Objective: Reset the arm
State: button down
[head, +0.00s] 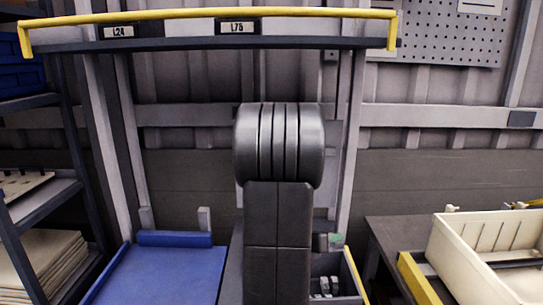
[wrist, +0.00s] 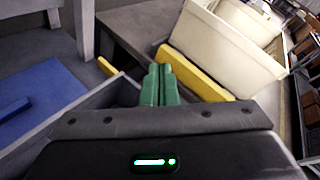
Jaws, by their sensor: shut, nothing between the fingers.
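My gripper (wrist: 159,68) shows in the wrist view with its two green fingers together, shut and empty. It points toward a grey bin and a yellow edge beyond it. In the head view my arm stands upright in the middle and hides what is behind it. A small green part (head: 334,238) shows just right of the arm, above the grey bin; it seems to be a fingertip of my gripper. No screwdriver can be made out.
A blue mat (head: 160,275) lies left of my arm. A grey bin (head: 349,278) with small light parts stands right of it. A cream crate (head: 480,250) and a yellow bar (head: 417,278) are at the right. A yellow-edged rail (head: 210,14) spans overhead. Shelves (head: 45,200) stand left.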

notch_tip(320, 180, down, 11)
jog(key=b, duration=0.8)
jog(key=shift+f, duration=0.2)
